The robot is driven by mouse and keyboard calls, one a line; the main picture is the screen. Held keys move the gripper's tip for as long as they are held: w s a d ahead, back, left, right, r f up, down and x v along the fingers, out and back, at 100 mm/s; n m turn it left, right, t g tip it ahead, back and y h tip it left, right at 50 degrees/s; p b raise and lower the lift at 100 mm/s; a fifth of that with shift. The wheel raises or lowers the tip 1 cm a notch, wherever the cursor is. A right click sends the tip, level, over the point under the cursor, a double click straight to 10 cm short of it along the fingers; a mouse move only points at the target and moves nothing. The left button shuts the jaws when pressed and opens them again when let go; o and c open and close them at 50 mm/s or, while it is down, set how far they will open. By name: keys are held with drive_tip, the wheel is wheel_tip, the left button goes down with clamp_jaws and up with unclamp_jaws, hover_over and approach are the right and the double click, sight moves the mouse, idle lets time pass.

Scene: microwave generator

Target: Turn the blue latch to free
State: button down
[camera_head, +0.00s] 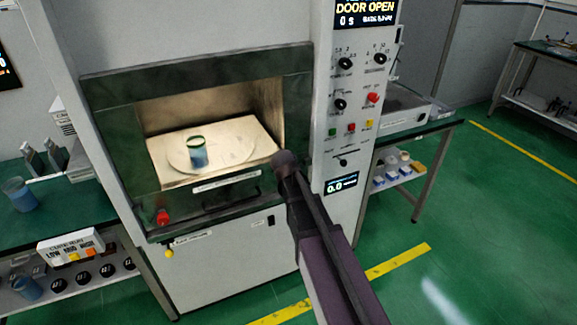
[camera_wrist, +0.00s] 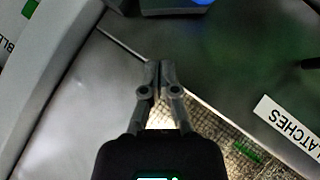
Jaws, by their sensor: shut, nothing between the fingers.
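In the wrist view, a blue part (camera_wrist: 176,6) shows at the top edge, mostly cut off; it may be the blue latch. My gripper (camera_wrist: 161,66) has its two fingers together, with nothing between them, and its tips are below the blue part in the picture, apart from it. In the head view my arm reaches up to the right side of the microwave chamber (camera_head: 194,72); its fingers are hidden there. No blue latch can be made out in the head view.
The chamber is open and holds a beaker (camera_head: 197,153) of blue liquid on a round plate. A control panel (camera_head: 352,110) reading "DOOR OPEN" stands right of it. In the wrist view a white label (camera_wrist: 290,128) reads "LATCHES" upside down. Side tables flank the machine.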

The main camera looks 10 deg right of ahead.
drive_tip(key=shift+w+d+f+b, duration=0.2)
drive_tip(key=shift+d+f+b, duration=0.45)
drive_tip(key=shift+f, duration=0.2)
drive_tip(key=shift+w+d+f+b, duration=0.2)
drive_tip(key=shift+d+f+b, duration=0.35)
drive_tip(key=shift+f+b, duration=0.25)
drive_tip(key=shift+a, duration=0.25)
